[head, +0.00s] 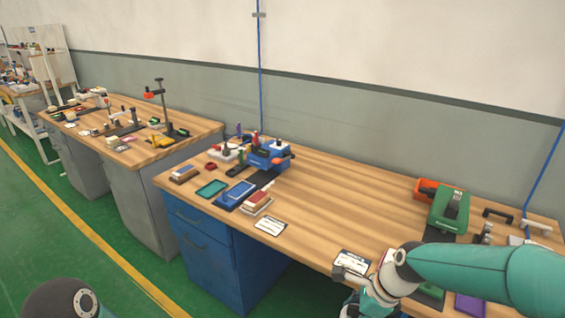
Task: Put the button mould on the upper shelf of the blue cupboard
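I cannot make out the button mould for certain among the small items on the near bench. A blue cabinet (205,262) with a handle on its front stands under the left end of that bench; no upper shelf shows on it. My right arm comes in from the right, and its gripper (358,287) is at the bench's front edge, low in the head view. Its fingers are small and partly cut off, so I cannot tell whether they are open or hold anything. My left gripper is out of view.
The near wooden bench (330,205) is clear in its middle. A blue device (267,156), a blue tray (235,193) and a teal tray (211,188) sit at its left. A green device (449,207) stands at the right. Another cluttered bench (195,133) stands farther left.

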